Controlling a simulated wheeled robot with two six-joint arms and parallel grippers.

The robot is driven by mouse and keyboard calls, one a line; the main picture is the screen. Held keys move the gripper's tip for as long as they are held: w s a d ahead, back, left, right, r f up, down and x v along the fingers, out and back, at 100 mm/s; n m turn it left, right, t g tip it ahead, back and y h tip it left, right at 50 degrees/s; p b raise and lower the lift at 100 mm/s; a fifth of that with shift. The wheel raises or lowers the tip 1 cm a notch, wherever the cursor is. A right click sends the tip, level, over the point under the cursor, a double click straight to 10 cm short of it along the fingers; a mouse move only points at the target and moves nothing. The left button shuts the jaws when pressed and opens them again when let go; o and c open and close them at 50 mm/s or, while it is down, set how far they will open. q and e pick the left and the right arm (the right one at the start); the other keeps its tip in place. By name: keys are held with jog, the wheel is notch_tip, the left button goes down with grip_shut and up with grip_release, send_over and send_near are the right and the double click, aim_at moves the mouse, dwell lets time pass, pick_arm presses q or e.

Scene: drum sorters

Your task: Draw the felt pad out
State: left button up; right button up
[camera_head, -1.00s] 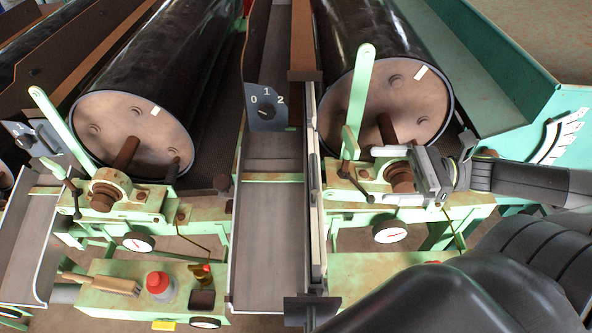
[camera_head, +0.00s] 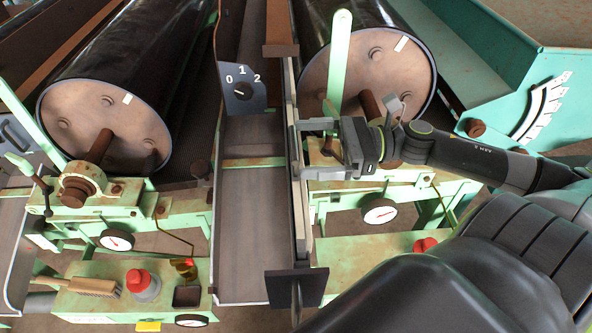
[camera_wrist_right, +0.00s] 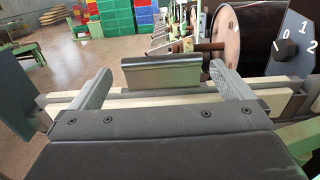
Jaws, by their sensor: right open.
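A long pale cream strip, which looks like the felt pad (camera_head: 302,215), lies along a narrow rail beside the right drum. In the right wrist view the cream strip (camera_wrist_right: 150,98) runs across the picture, with a grey metal grip-like block (camera_wrist_right: 161,72) standing just above it. My right gripper (camera_head: 298,150) is open over the rail; its fingers point left in the head view. In the right wrist view the fingers stand left and right of the metal block, with gaps on both sides. Whether they touch the strip I cannot tell. My left gripper is not in view.
A dark plate (camera_head: 297,287) closes the rail's near end. A dial panel (camera_head: 243,88) marked 0, 1, 2 stands left of the rail. The right drum (camera_head: 360,75) and a green lever (camera_head: 339,60) are close to my gripper. The grey chute (camera_head: 250,220) is clear.

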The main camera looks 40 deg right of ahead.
aim_at(296, 147)
jog(key=shift+b+x, duration=0.6)
jog(key=shift+x, duration=0.4)
jog(key=shift+w+a, duration=0.2)
jog(key=shift+w, duration=0.05)
jog(key=shift+w+a, duration=0.15)
jog(key=shift+a, duration=0.1)
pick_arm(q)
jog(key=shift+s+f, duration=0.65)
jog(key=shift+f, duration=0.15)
pick_arm(e)
jog(key=shift+x, duration=0.9)
jog(key=c, duration=1.5)
jog(key=shift+r, duration=0.15)
